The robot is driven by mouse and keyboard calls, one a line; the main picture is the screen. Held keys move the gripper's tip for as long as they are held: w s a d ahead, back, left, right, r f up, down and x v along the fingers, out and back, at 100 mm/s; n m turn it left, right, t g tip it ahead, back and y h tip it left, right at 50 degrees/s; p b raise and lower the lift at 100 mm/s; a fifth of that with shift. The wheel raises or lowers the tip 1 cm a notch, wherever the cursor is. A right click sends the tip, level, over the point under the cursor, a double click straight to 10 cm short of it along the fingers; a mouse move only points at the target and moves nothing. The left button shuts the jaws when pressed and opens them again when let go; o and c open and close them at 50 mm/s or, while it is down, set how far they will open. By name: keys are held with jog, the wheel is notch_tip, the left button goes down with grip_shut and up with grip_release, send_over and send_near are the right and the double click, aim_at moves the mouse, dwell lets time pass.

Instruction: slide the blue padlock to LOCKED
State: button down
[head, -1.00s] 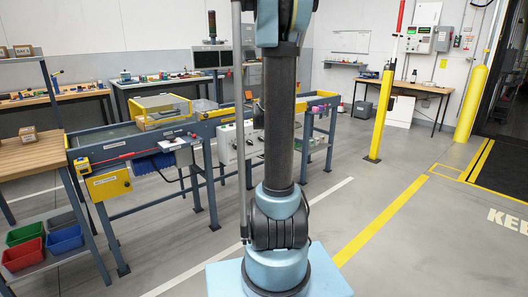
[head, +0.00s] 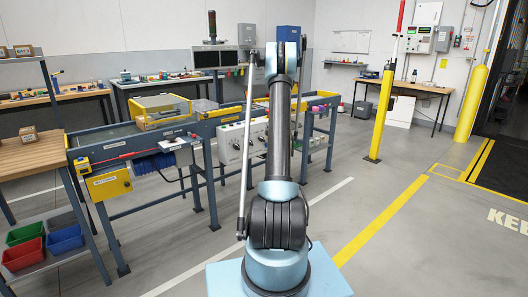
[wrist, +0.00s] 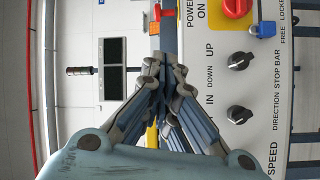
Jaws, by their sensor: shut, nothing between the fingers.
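The blue padlock (wrist: 266,29) shows at the upper right of the wrist view, on the pale control panel (wrist: 240,95). It sits beside the word FREE, with LOCKED printed farther up in that picture. My gripper (wrist: 165,68) is shut and empty, to the left of the panel's knobs and apart from the padlock. In the head view the panel (head: 231,146) stands on the conveyor's side, partly behind my arm. I cannot make out the padlock or my gripper there.
A red switch (wrist: 237,8) on yellow and black knobs (wrist: 239,60) lie near the padlock. The conveyor (head: 110,142) runs behind the panel. A yellow post (head: 381,115) stands to the right. The floor between is clear.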

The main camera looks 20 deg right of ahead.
notch_tip(320, 180, down, 19)
jog(key=a+n+g+y, duration=0.1)
jog(key=n+y, duration=0.4)
jog(key=n, duration=0.1)
jog(key=shift+w+a+n, duration=0.3)
jog(key=shift+w, duration=0.1)
